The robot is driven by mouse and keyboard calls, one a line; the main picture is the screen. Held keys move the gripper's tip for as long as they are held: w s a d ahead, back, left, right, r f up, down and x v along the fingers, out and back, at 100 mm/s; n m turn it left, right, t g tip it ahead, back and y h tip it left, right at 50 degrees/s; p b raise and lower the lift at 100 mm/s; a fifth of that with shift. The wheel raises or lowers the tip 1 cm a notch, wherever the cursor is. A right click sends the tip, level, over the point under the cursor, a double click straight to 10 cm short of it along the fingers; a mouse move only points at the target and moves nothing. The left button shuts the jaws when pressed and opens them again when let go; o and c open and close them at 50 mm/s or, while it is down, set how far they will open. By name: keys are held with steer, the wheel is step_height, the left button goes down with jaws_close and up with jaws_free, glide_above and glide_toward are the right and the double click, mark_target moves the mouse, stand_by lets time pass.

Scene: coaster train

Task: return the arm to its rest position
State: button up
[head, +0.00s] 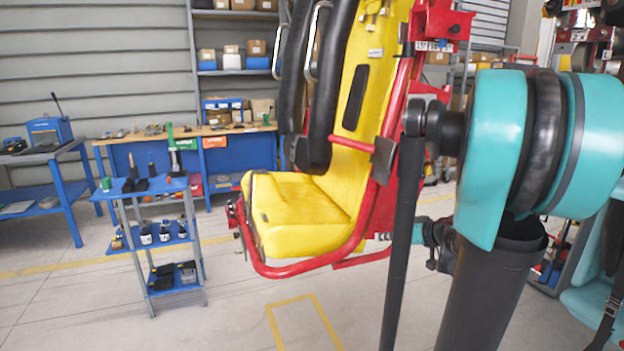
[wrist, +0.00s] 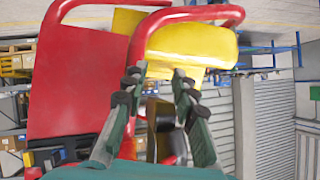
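My gripper (wrist: 160,84) shows in the wrist view with its two dark green fingers spread apart. No object is seen held between them. In the head view my teal and black arm fills the right side, to the right of the yellow seat (head: 300,212). The gripper fingers cannot be made out in the head view, where my arm hides much of that area.
The seat's red tube frame (head: 310,270) and black restraints (head: 322,85) stand close to my arm. A small blue trolley (head: 160,238) with tools stands at left, and a blue workbench (head: 245,155) behind. The floor (head: 235,310) in front of the seat is clear.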

steer(key=s+a+f+g+h, duration=0.2)
steer(key=s+a+f+g, duration=0.1)
steer(key=s+a+f, duration=0.4)
steer(key=s+d+f+m+g+h, duration=0.2)
steer(key=s+f, duration=0.6)
steer(key=s, duration=0.5)
steer(key=m+h, duration=0.1)
steer(key=h, duration=0.1)
steer(key=shift+d+g+h, duration=0.4)
steer(key=shift+r, duration=0.1)
stand_by(2.5)
